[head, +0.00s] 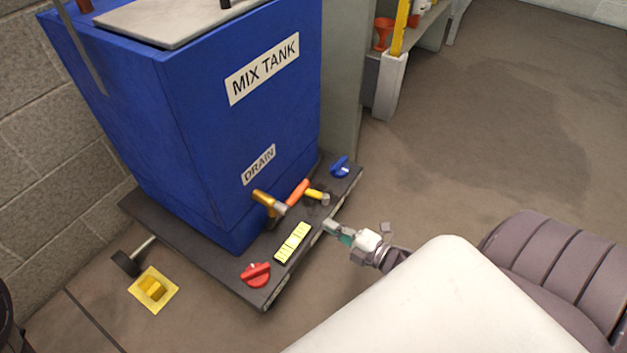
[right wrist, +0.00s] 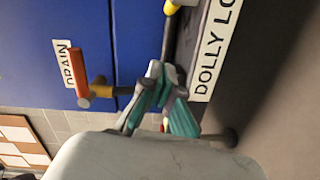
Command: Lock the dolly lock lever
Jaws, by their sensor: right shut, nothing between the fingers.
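The dolly (head: 190,256) is a dark low platform under the blue mix tank (head: 215,120). A yellow-handled lever with a grey end (head: 316,194) sits by its right edge, beside the orange drain handle (head: 298,189). I cannot tell for sure that it is the lock lever. In the right wrist view a white label reading "DOLLY LO" (right wrist: 216,50) runs along the dolly's side, and a yellow piece (right wrist: 171,7) shows at the top. My right gripper (head: 335,228) is shut and empty, just off the dolly's right edge; its fingers (right wrist: 162,75) overlap a thin grey rod. Contact is unclear.
A red knob (head: 255,274), a yellow label (head: 292,242) and a blue knob (head: 340,166) are on the dolly. A brass drain tap (head: 264,199) sticks out of the tank. A yellow block (head: 152,289) lies on the floor at left. The floor at right is open.

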